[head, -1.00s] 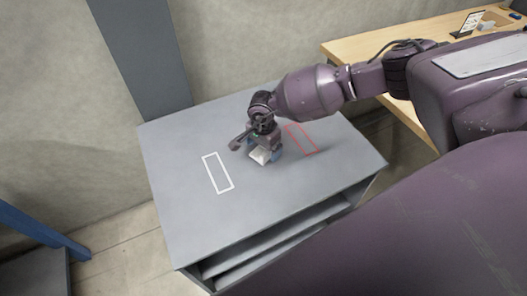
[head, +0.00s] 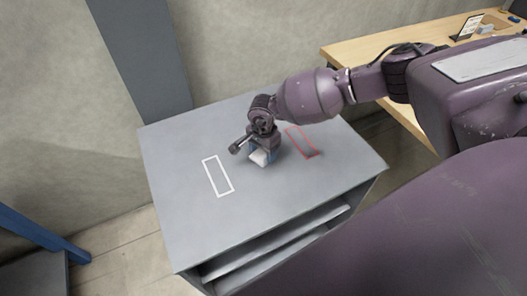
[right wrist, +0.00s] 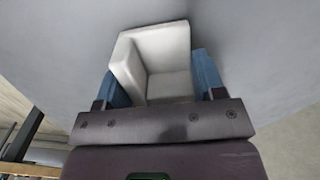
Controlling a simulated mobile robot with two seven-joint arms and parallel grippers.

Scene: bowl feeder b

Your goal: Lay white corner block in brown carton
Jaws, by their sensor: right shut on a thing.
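The white corner block (head: 259,158) is at the middle of the grey table top, below my right gripper (head: 264,154). In the right wrist view the white corner block (right wrist: 163,62) shows its inner corner, with walls meeting at right angles. The blue fingers of my right gripper (right wrist: 163,84) are on either side of it, shut on it. I cannot tell whether the block touches the table. My left gripper is not in view. I cannot make out a brown carton for sure.
The grey table (head: 185,230) has a white outlined rectangle (head: 218,176) left of the gripper and a red one (head: 301,142) right of it. A wooden table (head: 375,48) at the upper right carries small items and a sign (head: 467,27). A blue frame (head: 40,230) stands lower left.

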